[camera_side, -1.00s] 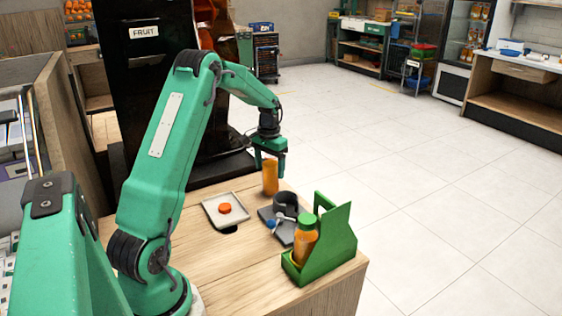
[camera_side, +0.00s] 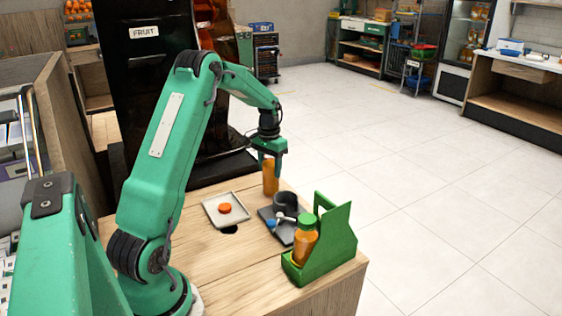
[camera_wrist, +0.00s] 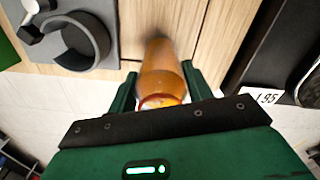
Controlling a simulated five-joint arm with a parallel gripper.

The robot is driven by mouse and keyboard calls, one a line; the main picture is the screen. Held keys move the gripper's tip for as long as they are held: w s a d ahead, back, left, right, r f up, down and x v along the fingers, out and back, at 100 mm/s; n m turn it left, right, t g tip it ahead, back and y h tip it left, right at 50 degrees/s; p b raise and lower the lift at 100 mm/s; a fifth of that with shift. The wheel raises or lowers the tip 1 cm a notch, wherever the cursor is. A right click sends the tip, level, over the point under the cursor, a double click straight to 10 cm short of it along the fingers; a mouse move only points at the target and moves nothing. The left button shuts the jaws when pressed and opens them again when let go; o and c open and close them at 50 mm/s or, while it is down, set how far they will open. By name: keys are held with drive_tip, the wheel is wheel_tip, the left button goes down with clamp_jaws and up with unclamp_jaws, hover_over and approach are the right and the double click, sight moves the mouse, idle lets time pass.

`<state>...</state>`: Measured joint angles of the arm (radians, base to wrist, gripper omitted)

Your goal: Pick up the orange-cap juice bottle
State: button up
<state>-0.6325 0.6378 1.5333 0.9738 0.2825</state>
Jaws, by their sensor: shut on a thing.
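My gripper (camera_side: 270,166) points down at the back of the wooden counter, shut on an orange juice bottle (camera_side: 270,182) near its top. The bottle stands upright at the counter's back edge; I cannot tell whether its base touches the wood. In the wrist view the bottle (camera_wrist: 160,70) is between the two green fingers (camera_wrist: 158,92). A ring shows at its top, but whether a cap is on is unclear. A flat orange disc, like a cap (camera_side: 225,208), lies on a pale square tray (camera_side: 238,218).
A grey fixture with a dark round holder (camera_side: 285,201) stands just in front of the bottle. A green carrier (camera_side: 335,238) holding a green-capped juice bottle (camera_side: 305,238) is at the front right. The black FRUIT machine (camera_side: 140,90) is behind left.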

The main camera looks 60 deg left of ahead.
drive_tip(key=shift+r, duration=0.1)
drive_tip(key=shift+r, duration=0.45)
wheel_tip(320, 180, up, 3)
drive_tip(key=shift+r, duration=0.15)
drive_tip(key=w+d+r, duration=0.1)
drive_tip(key=d+r, duration=0.5)
drive_tip(key=d, duration=0.5)
drive_tip(key=shift+d+r, duration=0.35)
drive_tip(key=s+d+r+n, duration=0.1)
drive_tip(key=s+d+r, duration=0.2)
drive_tip(key=d, duration=0.8)
drive_tip(key=a+f, duration=1)
drive_tip(key=f, duration=0.1)
drive_tip(key=shift+w+a+f, duration=0.2)
drive_tip(key=shift+w+a, duration=0.1)
